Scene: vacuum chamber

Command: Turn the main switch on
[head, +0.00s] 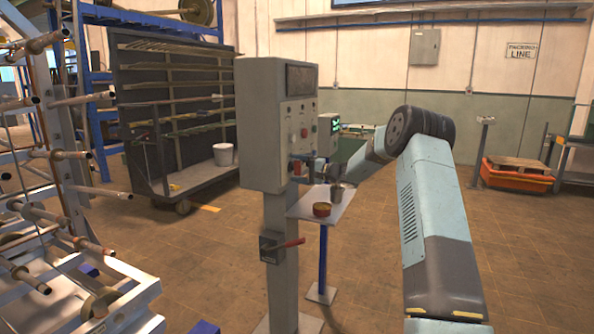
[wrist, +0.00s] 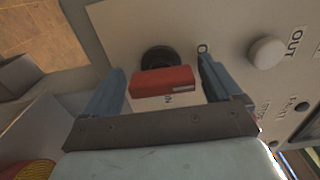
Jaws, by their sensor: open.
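A grey control cabinet (head: 262,125) on a post carries several buttons and lamps on its front. In the wrist view a red switch handle (wrist: 163,81) on a round black base (wrist: 161,57) sticks out of the panel (wrist: 210,22). An "O" mark is to its right. I take this to be the main switch. My gripper (wrist: 161,62) is open, with one blue finger on each side of the red handle. I cannot tell whether either finger touches it. In the head view my gripper (head: 310,168) is at the cabinet's lower front and partly hides the switch area.
A red lever (head: 288,243) projects from the post. A white knob (wrist: 266,52) is right of the switch. A pipe rack (head: 60,200) stands left.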

